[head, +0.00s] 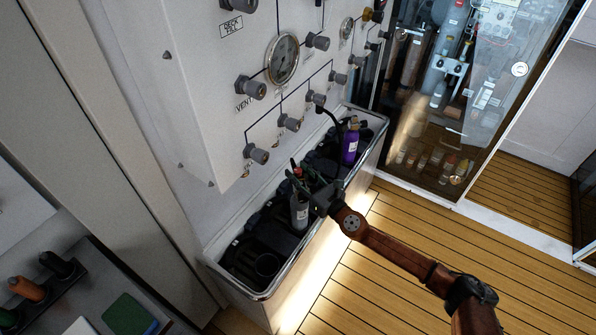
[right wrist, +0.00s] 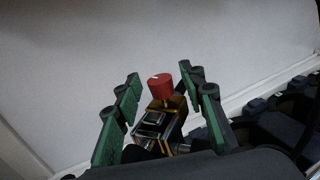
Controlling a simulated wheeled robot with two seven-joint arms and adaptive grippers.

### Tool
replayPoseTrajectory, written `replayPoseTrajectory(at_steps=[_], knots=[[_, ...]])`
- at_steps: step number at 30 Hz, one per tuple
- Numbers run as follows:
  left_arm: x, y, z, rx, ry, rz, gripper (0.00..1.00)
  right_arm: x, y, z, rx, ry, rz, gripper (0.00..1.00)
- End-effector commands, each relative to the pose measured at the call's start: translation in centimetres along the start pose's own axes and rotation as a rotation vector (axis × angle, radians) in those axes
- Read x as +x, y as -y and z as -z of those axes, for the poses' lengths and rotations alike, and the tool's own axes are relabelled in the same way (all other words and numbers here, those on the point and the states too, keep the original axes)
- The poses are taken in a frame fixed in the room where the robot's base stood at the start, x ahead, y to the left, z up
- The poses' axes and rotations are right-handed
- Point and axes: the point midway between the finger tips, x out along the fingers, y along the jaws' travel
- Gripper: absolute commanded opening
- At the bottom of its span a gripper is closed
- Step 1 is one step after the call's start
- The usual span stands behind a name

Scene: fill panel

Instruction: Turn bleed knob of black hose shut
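A black hose (head: 333,114) hangs from the panel and curves down beside the purple bottle (head: 350,142). Its lower end is too dark to follow. A grey bottle (head: 299,212) stands in the trough, with a small red knob (head: 298,172) at its top. The right wrist view shows a red knob (right wrist: 160,87) on a brass and dark valve block (right wrist: 160,122). My right gripper (head: 306,178) is over the grey bottle. Its green fingers (right wrist: 160,76) are spread on both sides of the red knob, with gaps showing. My left gripper is out of view.
The white panel (head: 190,60) with grey knobs and a gauge (head: 283,58) rises behind the trough. The trough's metal rim (head: 318,236) runs along its front. A glass cabinet (head: 440,100) stands at the back right. The wooden floor (head: 400,220) at right is clear.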

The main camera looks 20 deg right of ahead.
Motion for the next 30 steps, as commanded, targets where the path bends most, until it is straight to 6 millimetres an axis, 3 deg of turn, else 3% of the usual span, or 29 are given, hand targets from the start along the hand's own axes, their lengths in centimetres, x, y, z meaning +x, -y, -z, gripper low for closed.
replayPoseTrajectory(at_steps=[11,27,30], knots=[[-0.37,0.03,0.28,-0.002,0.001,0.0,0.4,0.7,0.16,0.0,0.0,-0.001,0.002,0.37],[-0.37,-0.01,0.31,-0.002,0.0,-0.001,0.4,0.62,0.26,0.0,0.0,0.0,0.004,0.01],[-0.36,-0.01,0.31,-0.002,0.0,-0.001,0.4,0.61,0.26,0.0,0.0,-0.001,0.004,0.0]])
